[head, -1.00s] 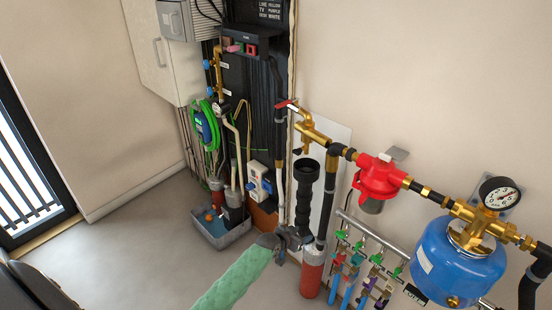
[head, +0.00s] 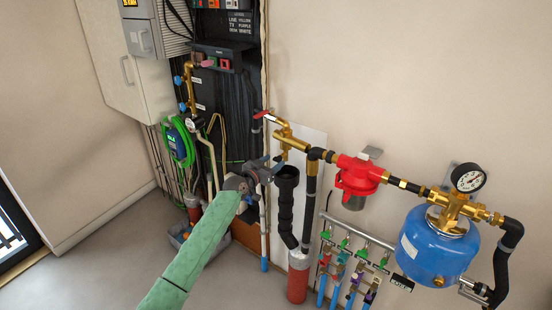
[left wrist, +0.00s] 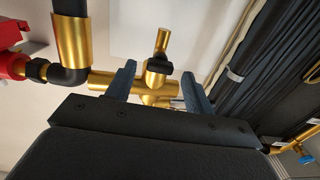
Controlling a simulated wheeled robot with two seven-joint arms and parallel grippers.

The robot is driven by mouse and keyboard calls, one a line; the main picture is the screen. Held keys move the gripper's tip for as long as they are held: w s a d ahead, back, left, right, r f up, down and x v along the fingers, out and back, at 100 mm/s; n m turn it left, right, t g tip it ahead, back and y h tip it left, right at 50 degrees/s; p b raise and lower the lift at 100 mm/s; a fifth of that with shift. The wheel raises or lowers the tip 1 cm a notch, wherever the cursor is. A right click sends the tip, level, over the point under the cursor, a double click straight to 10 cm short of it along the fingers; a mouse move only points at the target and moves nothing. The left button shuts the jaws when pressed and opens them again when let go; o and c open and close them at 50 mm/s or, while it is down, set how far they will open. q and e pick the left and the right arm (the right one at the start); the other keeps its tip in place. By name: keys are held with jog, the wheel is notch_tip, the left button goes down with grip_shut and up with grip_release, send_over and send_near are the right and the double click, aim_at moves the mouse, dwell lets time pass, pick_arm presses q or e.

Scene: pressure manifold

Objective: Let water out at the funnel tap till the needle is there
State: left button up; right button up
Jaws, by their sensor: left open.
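The brass funnel tap (head: 284,133) with a red lever (head: 264,114) sits on the pipe at the wall, its spout over the black funnel (head: 287,172). The round white-faced gauge (head: 468,178) stands above the blue tank (head: 437,245); its needle is too small to read exactly. My left gripper (head: 272,164) is open, just left of the spout and near the funnel mouth. In the left wrist view its two fingers (left wrist: 158,86) stand apart, with brass pipework (left wrist: 160,40) seen beyond and between them. I cannot tell if they touch it. My right gripper is out of view.
A red filter housing (head: 357,174) sits on the pipe right of the tap. Several small green-handled valves (head: 345,242) hang below. Black panel with cables (head: 238,110) and green hose (head: 180,145) lie to the left. Floor (head: 100,270) in front is clear.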

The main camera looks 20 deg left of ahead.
aim_at(276, 161)
pick_arm(q)
jog(key=shift+x, duration=1.55)
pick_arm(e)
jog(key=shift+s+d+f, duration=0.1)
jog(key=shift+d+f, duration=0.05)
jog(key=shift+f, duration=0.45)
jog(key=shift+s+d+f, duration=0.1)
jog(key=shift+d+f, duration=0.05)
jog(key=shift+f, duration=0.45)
pick_arm(q)
jog(key=shift+f, duration=0.1)
jog(key=c, duration=1)
